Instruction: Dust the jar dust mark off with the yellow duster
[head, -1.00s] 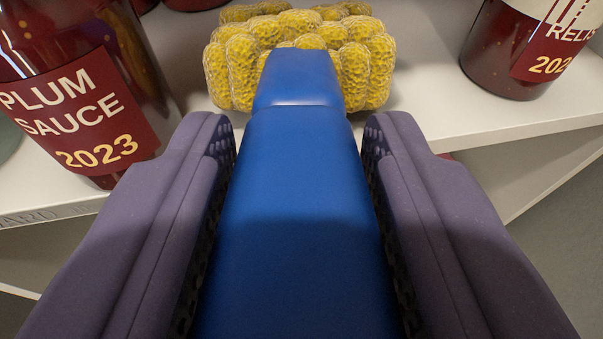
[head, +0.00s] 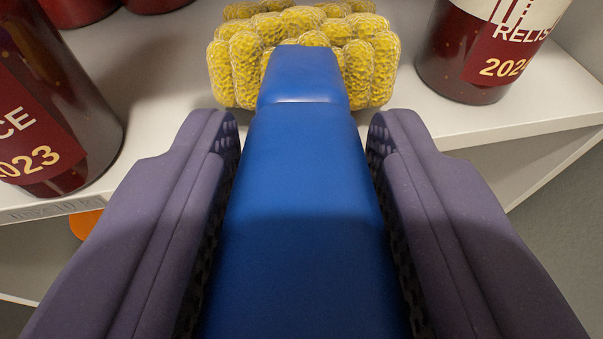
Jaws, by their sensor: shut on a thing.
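My gripper (head: 303,150) is shut on the blue handle of the yellow duster (head: 300,60), with one purple finger on each side of the handle. The duster's lumpy yellow head is at the top middle, above the white shelf. I cannot tell whether it touches the shelf. One dark red jar (head: 85,110) stands at the left, its label partly cut off and ending in "CE". Another jar (head: 440,60) with a relish label stands at the right. The duster head is between these two jars, apart from both. No dust mark can be made out on either jar.
More dark red jars (head: 80,8) stand at the back left, cut off by the frame. An orange round thing (head: 86,225) shows below the shelf edge at left.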

